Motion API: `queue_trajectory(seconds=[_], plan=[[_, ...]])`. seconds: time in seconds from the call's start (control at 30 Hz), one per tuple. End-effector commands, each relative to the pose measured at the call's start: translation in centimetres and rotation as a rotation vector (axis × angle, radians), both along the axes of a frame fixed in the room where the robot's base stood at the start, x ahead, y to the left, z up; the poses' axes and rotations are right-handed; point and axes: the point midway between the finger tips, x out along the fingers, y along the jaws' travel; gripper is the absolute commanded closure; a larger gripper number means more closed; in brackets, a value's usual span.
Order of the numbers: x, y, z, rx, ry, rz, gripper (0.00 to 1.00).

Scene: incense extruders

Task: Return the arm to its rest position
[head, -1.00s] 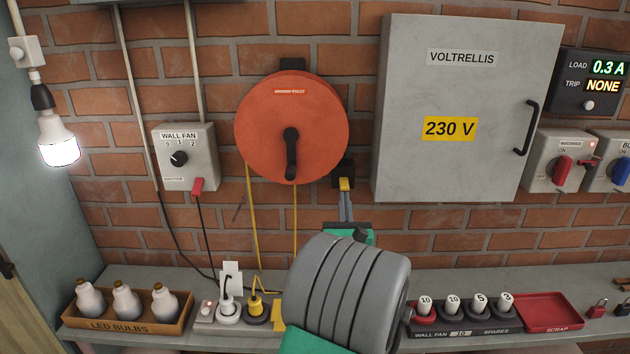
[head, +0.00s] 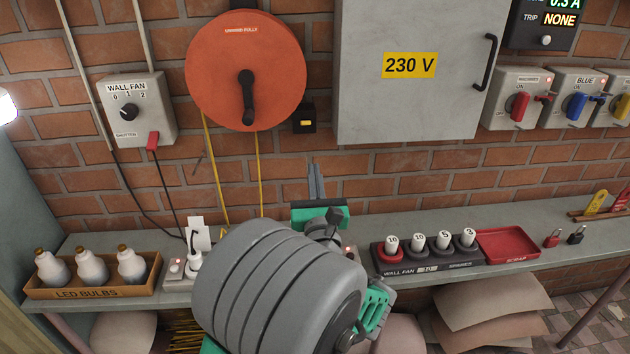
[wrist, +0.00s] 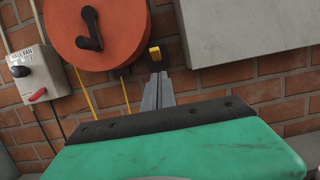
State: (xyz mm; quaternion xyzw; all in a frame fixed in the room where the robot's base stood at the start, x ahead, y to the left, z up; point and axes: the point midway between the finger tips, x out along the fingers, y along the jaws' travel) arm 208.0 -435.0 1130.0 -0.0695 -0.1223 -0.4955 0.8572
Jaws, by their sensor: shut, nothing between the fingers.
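My gripper (head: 316,182) is shut and empty. Its two thin grey fingers lie together and point up in front of the brick wall, below the orange reel and the grey cabinet. In the wrist view the closed fingers (wrist: 158,91) stick up past the green and black gripper body, below the small black box with a yellow part. My big grey arm link hides part of the bench and the power strip in the head view.
The orange reel (head: 246,70) and the cabinet (head: 420,110) are on the wall. The bench carries an LED bulb box (head: 95,289), a power strip (head: 178,283), a fuse holder (head: 428,262) and a red scrap tray (head: 507,257). Rotary switches line the right wall.

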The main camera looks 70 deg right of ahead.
Motion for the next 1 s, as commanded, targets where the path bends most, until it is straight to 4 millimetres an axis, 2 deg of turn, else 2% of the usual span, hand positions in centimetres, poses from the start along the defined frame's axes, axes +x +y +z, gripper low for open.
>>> queue_trajectory(seconds=[0.13, 0.57, 0.67, 0.77, 0.8, 0.87, 0.9, 0.97, 1.0], plan=[[-0.5, 0.9, 0.2, -0.001, 0.000, -0.001, 1.00], [-0.1, 1.0, 0.2, -0.004, 0.013, 0.009, 1.00], [3.2, 2.2, -0.4, -0.035, 0.126, 0.078, 1.00], [9.6, 5.3, -1.9, -0.130, 0.368, 0.222, 1.00], [12.5, 7.1, -2.8, -0.190, 0.490, 0.295, 1.00], [16.5, 10.5, -4.5, -0.305, 0.681, 0.414, 1.00], [18.8, 13.0, -5.7, -0.395, 0.808, 0.494, 1.00], [21.6, 17.0, -7.7, -0.556, 0.995, 0.617, 1.00], [23.1, 20.0, -9.2, -0.684, 1.122, 0.705, 1.00]])
